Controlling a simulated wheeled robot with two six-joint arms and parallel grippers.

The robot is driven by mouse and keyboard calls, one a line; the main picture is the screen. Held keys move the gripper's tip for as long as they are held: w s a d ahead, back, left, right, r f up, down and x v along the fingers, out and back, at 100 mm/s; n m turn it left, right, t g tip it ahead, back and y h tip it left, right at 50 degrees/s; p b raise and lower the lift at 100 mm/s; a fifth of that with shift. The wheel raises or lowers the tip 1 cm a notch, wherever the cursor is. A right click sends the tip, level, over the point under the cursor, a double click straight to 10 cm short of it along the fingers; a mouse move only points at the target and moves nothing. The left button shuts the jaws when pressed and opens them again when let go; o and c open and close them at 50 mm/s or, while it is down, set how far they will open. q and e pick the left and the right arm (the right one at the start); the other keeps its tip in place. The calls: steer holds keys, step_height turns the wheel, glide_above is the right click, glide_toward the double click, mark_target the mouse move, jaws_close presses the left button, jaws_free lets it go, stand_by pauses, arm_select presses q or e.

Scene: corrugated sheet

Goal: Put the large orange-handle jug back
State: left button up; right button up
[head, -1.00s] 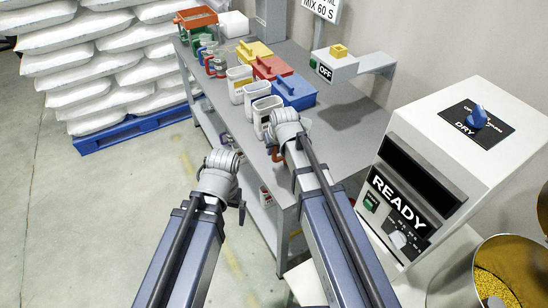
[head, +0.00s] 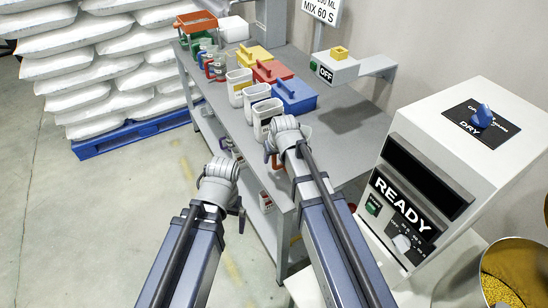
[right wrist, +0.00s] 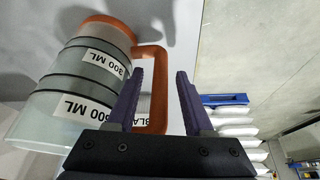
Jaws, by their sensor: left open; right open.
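In the head view, orange of the handle (head: 276,162) shows below my right wrist at the table's front edge; the jug's body is mostly hidden there. My left gripper (head: 241,216) hangs empty and open in front of the table, away from the jug.
The grey table (head: 345,120) carries white labelled containers (head: 256,98), yellow, red and blue boxes (head: 294,95), and smaller jugs (head: 214,66) farther back. A dryer (head: 440,170) reading READY stands at right. Stacked sacks (head: 110,60) on a blue pallet stand at left.

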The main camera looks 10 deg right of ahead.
arm_select(q)
steer(key=shift+r, duration=0.1)
arm_select(e)
steer(key=shift+r, duration=0.1)
steer(key=a+p+v, duration=0.1)
steer(key=p+v, duration=1)
steer(key=v, duration=0.1)
arm_select(q)
step_height(320, 180, up, 11)
arm_select(e)
steer(key=s+a+n+g+h, duration=0.1)
steer(key=s+a+g, duration=0.1)
steer(key=s, duration=0.6)
steer(key=s+a+f+n+g+h, duration=0.1)
steer(key=s+a+g, duration=0.2)
steer(key=s, duration=0.5)
steer(key=shift+s+f, duration=0.25)
steer(key=shift+s, duration=0.15)
arm_select(q)
steer(key=shift+c, duration=0.3)
